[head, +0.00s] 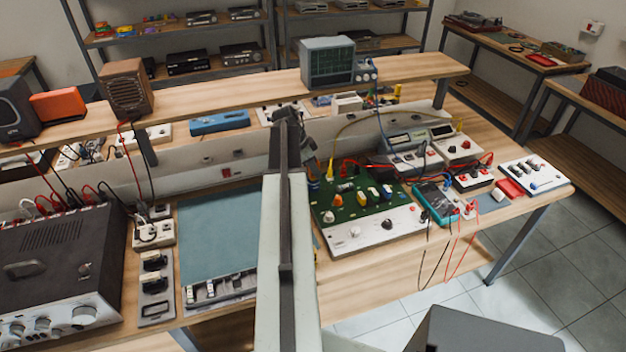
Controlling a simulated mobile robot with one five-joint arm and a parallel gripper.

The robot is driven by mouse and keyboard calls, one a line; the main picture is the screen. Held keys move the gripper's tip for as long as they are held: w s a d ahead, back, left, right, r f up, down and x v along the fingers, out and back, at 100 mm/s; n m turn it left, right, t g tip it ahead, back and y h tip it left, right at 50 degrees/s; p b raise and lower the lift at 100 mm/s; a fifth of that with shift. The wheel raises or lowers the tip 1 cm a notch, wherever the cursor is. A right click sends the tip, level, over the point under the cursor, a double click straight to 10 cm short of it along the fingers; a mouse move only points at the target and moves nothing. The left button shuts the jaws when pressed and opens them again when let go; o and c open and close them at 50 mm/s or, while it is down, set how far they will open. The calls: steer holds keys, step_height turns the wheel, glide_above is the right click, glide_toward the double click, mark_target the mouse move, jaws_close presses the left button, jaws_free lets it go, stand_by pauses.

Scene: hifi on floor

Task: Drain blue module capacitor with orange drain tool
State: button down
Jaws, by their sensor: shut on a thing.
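My arm rises through the middle of the picture. The dark end of it, with my gripper (307,152), is seen small and partly behind my own arm link, above the back left of a green circuit board (345,212). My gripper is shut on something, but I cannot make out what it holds. The board carries several knobs and parts, with small blue and orange parts at its left edge beside my arm. I cannot tell which is the blue module's capacitor. I cannot clearly pick out the orange drain tool.
A teal multimeter (436,202) with red and black leads stands right of the board. Left of my arm are a blue-grey mat (217,235) and a large amplifier (62,265). A raised shelf (225,97) with an oscilloscope (327,62) runs behind. Leads hang over the bench's front edge.

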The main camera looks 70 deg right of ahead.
steer(key=shift+r+p, duration=3.8)
steer(key=shift+r, duration=0.2)
steer(key=shift+f, duration=0.1)
steer(key=shift+f, duration=0.1)
